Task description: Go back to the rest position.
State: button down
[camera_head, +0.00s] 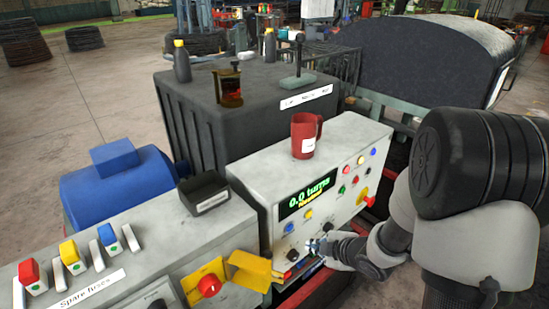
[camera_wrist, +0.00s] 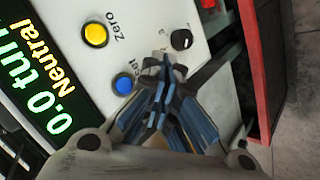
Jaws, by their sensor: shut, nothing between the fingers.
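My gripper (camera_head: 322,247) is shut and empty at the lower front of the white control panel (camera_head: 346,160). In the wrist view my gripper (camera_wrist: 158,110) has its fingertips together over the panel face, beside the blue button (camera_wrist: 123,84) and close to a small toggle. A yellow button marked Zero (camera_wrist: 95,35) and a black knob (camera_wrist: 181,40) are near it. The display (camera_head: 307,196) reads "0.0 turns" and "Neutral". I cannot tell whether the fingertips touch the panel.
A red mug (camera_head: 305,136) stands on top of the panel. A black tray (camera_head: 203,190) and coloured fuses (camera_head: 70,252) sit to the left. A yellow cover (camera_head: 250,270) sticks out beside a red knob (camera_head: 208,285). A red-handled lever (camera_head: 364,196) projects at the panel's right.

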jog(key=s+d+r+m+h, duration=0.3)
jog(key=r+m, duration=0.1)
jog(key=r, duration=0.3)
jog(key=s+d+r+m+h, duration=0.2)
jog(key=s+d+r+m, duration=0.15)
jog(key=r, duration=0.35)
jog(key=s+a+r+m+g, duration=0.1)
jog(key=s+a+r+m, duration=0.1)
jog(key=s, duration=0.4)
jog(key=s+a+r+m+g+y, duration=0.1)
jog(key=s+a+r+m, duration=0.1)
jog(key=s, duration=0.5)
jog(key=s+a+r+m+g, duration=0.1)
jog(key=s+a+r+m, duration=0.1)
jog(key=s+a+m, duration=0.2)
jog(key=s+m, duration=0.1)
jog(key=s, duration=0.2)
jog(key=shift+a+m+g, duration=0.25)
jog(key=shift+m+g, duration=0.05)
jog(key=shift+m, duration=0.05)
jog(key=shift+r, duration=0.15)
